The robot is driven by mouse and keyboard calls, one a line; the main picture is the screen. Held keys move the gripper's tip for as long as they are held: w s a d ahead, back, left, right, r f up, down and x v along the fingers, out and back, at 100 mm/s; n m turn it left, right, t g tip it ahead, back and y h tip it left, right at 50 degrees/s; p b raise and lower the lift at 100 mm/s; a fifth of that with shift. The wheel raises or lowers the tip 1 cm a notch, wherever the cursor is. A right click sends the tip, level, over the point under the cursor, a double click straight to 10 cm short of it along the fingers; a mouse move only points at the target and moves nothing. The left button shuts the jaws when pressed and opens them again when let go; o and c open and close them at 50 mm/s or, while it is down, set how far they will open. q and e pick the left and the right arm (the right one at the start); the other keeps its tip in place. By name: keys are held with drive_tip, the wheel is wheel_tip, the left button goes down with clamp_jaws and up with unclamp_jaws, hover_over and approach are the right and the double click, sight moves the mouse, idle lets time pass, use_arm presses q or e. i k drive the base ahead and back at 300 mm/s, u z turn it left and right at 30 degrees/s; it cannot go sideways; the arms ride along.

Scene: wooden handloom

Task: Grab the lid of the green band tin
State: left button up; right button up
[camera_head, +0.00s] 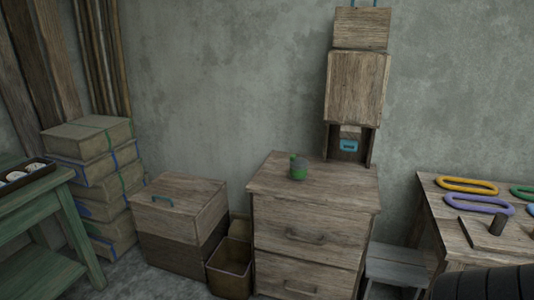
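A small tin (298,172) with green on it stands on top of the wooden drawer cabinet (340,187), near the left side of its top. A small green knob-like part shows at its upper left and seems to belong to its lid, but the tin is too small in view to tell lid from body clearly. Neither my left nor my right gripper shows in the head view, and nothing touches the tin.
A wooden tower with a blue-handled part (348,145) stands behind the cabinet. A lidded wooden chest (180,205) and an open bin (230,265) are to its left. A table (440,205) with coloured loops is at right. A dark ribbed shape covers the bottom right corner.

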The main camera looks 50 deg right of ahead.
sight(296, 162)
drive_tip(key=z, duration=0.3)
drive_tip(key=i, duration=2.15)
drive_tip(key=z, duration=1.8)
drive_tip(key=i, duration=1)
drive_tip(key=z, duration=0.95)
